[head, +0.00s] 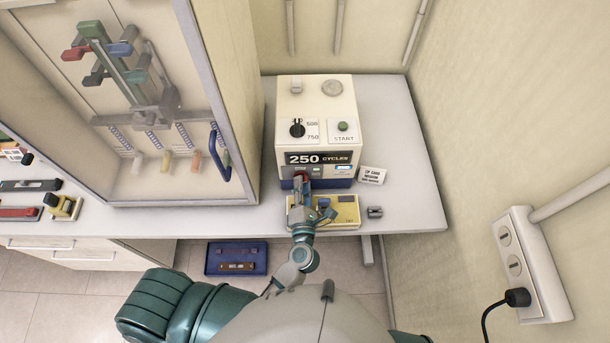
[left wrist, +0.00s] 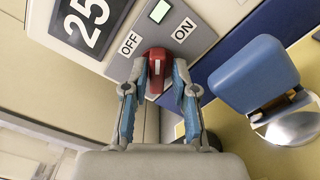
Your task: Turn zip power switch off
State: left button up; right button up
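The zip tester (head: 318,110) is a cream box with a "250 CYCLES" display (head: 318,158). Its red power switch (left wrist: 155,68) sits on the lower front panel between the OFF label (left wrist: 130,43) on the left and the ON label (left wrist: 184,28) on the right. I cannot tell which way the switch is set. My left gripper (left wrist: 158,72) is open, with its fingertips on either side of the switch, very close to it; contact is unclear. In the head view the gripper (head: 303,190) partly hides the switch. My right gripper is not in view.
A yellow fixture (head: 346,212) with a blue-topped clamp (left wrist: 253,73) lies just in front of the tester, close to my gripper. A small white sign (head: 372,175) stands at the right. A glass-fronted cabinet (head: 228,110) stands left.

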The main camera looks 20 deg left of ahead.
pick_arm(q)
jog(key=shift+s+d+r, duration=0.1)
jog(key=shift+s, duration=0.05)
grip_shut()
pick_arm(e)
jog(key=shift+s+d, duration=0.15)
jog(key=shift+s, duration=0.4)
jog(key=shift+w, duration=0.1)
pick_arm(q)
jog(key=shift+s+n, duration=0.1)
jog(key=shift+n, duration=0.2)
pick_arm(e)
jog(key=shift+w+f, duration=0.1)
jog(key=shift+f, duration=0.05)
pick_arm(q)
jog(key=n+b, duration=0.1)
jog(key=n, duration=0.2)
jog(key=shift+n+b, duration=0.3)
jog(key=n+b, duration=0.3)
jog(key=n, duration=0.3)
jog(key=shift+a, duration=0.2)
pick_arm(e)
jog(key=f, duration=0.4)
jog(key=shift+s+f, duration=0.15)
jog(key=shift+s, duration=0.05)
pick_arm(q)
jog(key=shift+f+n, duration=0.2)
jog(key=shift+n, duration=0.2)
